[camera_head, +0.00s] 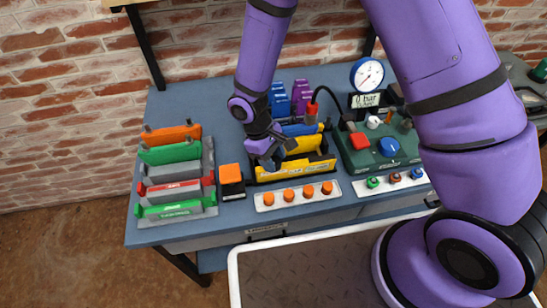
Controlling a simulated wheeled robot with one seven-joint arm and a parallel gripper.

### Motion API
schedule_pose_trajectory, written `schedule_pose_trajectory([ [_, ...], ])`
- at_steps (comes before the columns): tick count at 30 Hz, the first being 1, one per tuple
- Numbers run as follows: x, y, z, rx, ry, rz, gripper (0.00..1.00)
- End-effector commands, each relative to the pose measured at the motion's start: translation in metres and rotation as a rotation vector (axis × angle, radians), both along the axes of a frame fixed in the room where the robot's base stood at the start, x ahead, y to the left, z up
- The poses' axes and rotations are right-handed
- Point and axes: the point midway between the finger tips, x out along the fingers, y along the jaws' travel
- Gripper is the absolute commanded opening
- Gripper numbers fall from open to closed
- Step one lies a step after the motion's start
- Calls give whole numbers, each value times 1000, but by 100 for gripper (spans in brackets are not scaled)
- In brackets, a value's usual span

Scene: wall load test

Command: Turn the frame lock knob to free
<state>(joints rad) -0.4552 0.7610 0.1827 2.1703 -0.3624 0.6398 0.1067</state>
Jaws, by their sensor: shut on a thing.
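The test frame, yellow and black (292,172), stands on the grey-blue bench with a blue block (300,130) in its upper part. My purple gripper (267,160) points down at the left end of this frame. Its jaws are shut on a small part there, which I take to be the frame lock knob. The fingers hide most of that part, so I cannot tell which way the knob is turned.
An orange-topped black box (231,181) stands close left of my gripper. Racks of coloured bars (174,190) lie farther left. A white strip with orange knobs (297,195) lies in front. A green control panel (375,155) and a round gauge (367,75) stand right.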

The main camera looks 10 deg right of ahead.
Motion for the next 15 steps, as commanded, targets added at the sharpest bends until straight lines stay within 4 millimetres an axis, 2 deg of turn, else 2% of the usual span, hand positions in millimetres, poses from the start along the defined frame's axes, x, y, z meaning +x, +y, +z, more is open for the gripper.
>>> schedule_pose_trajectory([
  [6,0,1,0,0,-1,173,20],
  [15,-1,1,0,1,-2,328,20],
])
